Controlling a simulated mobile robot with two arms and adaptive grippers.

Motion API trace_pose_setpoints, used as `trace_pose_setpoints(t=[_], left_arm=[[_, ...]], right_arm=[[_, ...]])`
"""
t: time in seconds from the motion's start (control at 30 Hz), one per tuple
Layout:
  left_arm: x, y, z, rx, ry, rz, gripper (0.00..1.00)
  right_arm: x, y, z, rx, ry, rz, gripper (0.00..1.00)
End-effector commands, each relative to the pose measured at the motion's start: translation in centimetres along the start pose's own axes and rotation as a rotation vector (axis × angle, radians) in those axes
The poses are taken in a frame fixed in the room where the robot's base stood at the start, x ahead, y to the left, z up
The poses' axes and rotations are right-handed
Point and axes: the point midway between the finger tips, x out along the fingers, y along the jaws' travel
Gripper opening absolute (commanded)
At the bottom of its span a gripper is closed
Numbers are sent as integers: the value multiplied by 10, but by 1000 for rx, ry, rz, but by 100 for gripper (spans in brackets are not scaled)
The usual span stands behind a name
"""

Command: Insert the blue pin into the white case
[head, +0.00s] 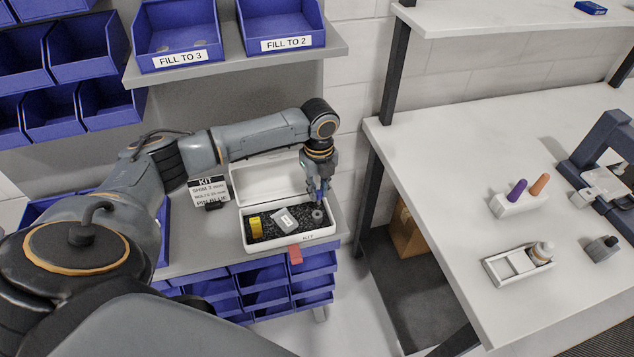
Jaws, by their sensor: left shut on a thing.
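The white case (270,244) stands open on the grey bench, its lid raised at the back. Its dark foam holds a yellow block (256,227), a grey labelled piece (285,220) and a small dark round piece (317,215) at the right. My left gripper (318,187) points down over the case's right end, shut on the blue pin (319,194). Only a little blue shows between the fingers. The pin's lower end is close above the dark round piece; I cannot tell if they touch. My right gripper is not in view.
A kit card (208,191) stands left of the case, and a red tag (295,254) hangs at its front. Blue bins (175,45) sit on the shelf above. The white table (440,150) at right holds a purple and orange plug holder (518,203) and a tray (518,264).

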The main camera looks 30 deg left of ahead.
Motion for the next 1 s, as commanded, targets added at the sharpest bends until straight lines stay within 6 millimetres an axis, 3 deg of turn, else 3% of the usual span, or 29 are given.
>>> trace_pose_setpoints(t=[0.27, 0.63, 1.0], left_arm=[[8, 2, 6, 62, 0, 0, 0], [37, 2, 5, 61, -1, 0, 0], [46, 2, 5, 60, 1, 0, 0]], right_arm=[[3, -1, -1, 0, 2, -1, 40], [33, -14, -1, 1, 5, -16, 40], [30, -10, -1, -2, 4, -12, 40]])
